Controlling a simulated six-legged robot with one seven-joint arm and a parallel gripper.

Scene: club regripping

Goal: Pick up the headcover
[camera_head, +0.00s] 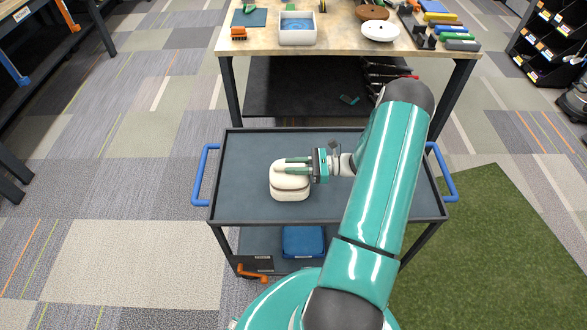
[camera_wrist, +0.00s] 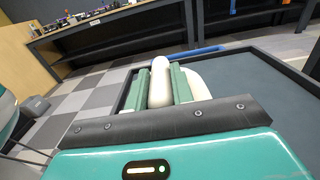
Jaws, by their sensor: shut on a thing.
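The headcover (camera_head: 290,190) is a white, rounded piece on the dark top of the cart (camera_head: 245,205), left of the cart's middle. My gripper (camera_head: 291,168) reaches it from the right, and its two green fingers are shut on the headcover's raised upper part. In the wrist view the white headcover (camera_wrist: 160,85) stands between the two green fingers (camera_wrist: 161,88), one on each side. Whether the headcover touches the cart top or is slightly lifted, I cannot tell.
The cart has a raised dark rim and blue side handles (camera_head: 205,175). A blue box (camera_head: 303,241) sits on its lower shelf. Behind stands a workbench (camera_head: 340,40) with a white bin (camera_head: 297,30) and several tools. The cart top around the headcover is clear.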

